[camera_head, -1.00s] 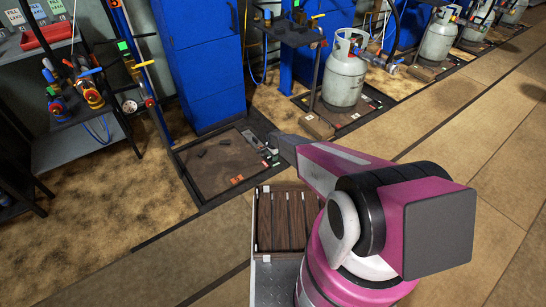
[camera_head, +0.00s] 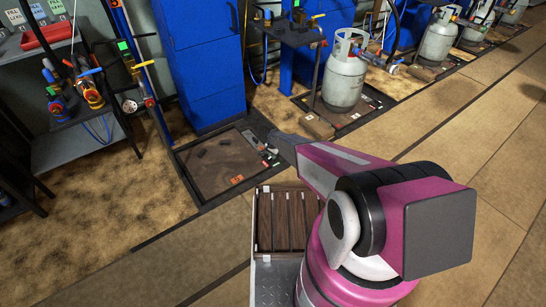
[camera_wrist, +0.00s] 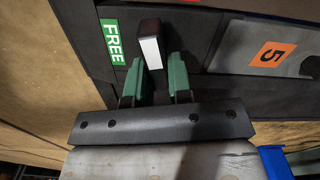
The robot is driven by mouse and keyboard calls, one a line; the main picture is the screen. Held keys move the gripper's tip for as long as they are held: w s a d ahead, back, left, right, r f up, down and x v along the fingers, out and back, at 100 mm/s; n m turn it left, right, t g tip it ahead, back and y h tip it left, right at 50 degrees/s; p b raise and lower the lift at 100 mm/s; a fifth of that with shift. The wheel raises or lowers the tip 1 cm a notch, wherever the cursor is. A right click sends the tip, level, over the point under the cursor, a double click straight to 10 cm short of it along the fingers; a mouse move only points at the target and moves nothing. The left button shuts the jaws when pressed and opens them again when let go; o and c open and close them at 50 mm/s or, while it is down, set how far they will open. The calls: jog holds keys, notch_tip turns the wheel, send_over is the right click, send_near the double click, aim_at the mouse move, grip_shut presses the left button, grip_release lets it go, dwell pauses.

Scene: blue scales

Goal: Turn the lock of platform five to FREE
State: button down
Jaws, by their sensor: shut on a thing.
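The lock of platform five shows in the wrist view as a dark lever (camera_wrist: 150,25) with a white face. My gripper (camera_wrist: 156,70) has green fingers shut on the lever from both sides. A green FREE label (camera_wrist: 113,41) lies just left of the lever, apart from it. An orange label with a 5 (camera_wrist: 270,53) sits on a grey plate to the right. In the head view, platform five (camera_head: 215,160) is a dark floor plate in a black frame. My gripper is at its right edge there, and my arm mostly hides the lock.
A blue cabinet (camera_head: 205,65) stands behind the platform. A grey gas cylinder (camera_head: 344,75) stands on another platform to the right. A dark slatted tray (camera_head: 285,222) is in front. Bare floor (camera_head: 90,205) lies at left.

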jog(key=n, duration=0.7)
jog(key=shift+a, duration=0.2)
jog(key=n, duration=0.4)
jog(key=shift+a+n, duration=0.1)
jog(key=shift+n, duration=0.3)
jog(key=shift+a+n, duration=0.1)
jog(key=shift+n, duration=1.6)
jog(key=c, duration=1)
grip_release()
jog(key=shift+c, duration=0.2)
notch_tip(320, 180, up, 11)
